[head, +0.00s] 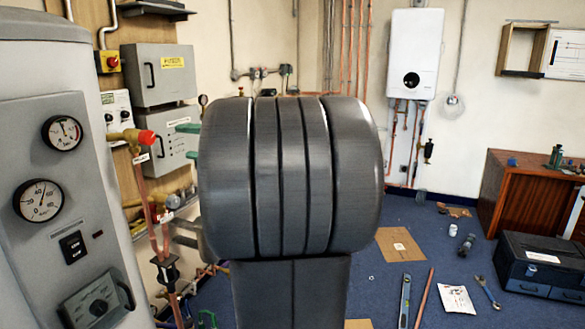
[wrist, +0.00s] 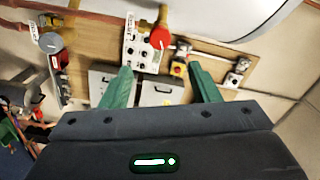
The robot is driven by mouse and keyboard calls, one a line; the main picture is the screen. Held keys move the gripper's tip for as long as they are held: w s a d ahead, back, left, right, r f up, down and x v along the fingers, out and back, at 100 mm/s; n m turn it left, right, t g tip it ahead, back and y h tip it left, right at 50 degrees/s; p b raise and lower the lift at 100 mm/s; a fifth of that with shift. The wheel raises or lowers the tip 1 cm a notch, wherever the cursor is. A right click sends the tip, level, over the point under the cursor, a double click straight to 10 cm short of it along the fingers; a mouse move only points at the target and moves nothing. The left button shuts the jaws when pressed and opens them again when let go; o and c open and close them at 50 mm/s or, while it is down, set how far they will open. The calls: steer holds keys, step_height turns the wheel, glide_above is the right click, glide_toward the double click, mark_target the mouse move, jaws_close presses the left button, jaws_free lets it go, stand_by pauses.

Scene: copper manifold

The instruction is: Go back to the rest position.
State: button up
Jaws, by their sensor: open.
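My gripper (wrist: 160,68) shows in the wrist view as two green fingers spread wide, with nothing between them but the wall panel behind. In the head view the gripper (head: 185,142) is partly hidden behind my own dark arm link, and its green fingertips stick out on the left, pointing toward the copper pipework. A red valve handle (head: 145,137) on a brass fitting is just left of the fingertips. It also shows in the wrist view (wrist: 160,38), beyond the fingertips; it looks apart from them, though the exact gap cannot be told.
A grey tank (head: 50,180) with gauges stands close on the left. Grey boxes (head: 160,75) hang on the wall panel behind the pipes. A white boiler (head: 413,52), a wooden cabinet (head: 530,195) and a dark toolbox (head: 540,265) are right. Tools and cardboard (head: 402,245) lie on blue floor.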

mark_target(151, 137)
steer(key=p+x, duration=0.4)
steer(key=x, duration=0.9)
steer(key=shift+s+r, duration=0.1)
steer(key=shift+r, duration=0.05)
steer(key=shift+d+n, duration=0.1)
steer(key=shift+n, duration=0.4)
steer(key=shift+s+d+n, duration=0.1)
steer(key=shift+d+n, duration=0.05)
steer(key=shift+n, duration=0.55)
steer(key=n+p, duration=0.2)
steer(key=n, duration=0.1)
steer(key=n+p, duration=0.3)
steer(key=shift+r, duration=0.1)
steer(key=n+p, duration=0.3)
steer(key=p, duration=0.1)
steer(key=shift+d+n, duration=0.15)
steer(key=shift+n, duration=0.25)
steer(key=b+v, duration=0.2)
steer(key=v, duration=0.3)
steer(key=shift+s+d, duration=0.2)
steer(key=shift+d, duration=0.1)
steer(key=shift+d, duration=0.1)
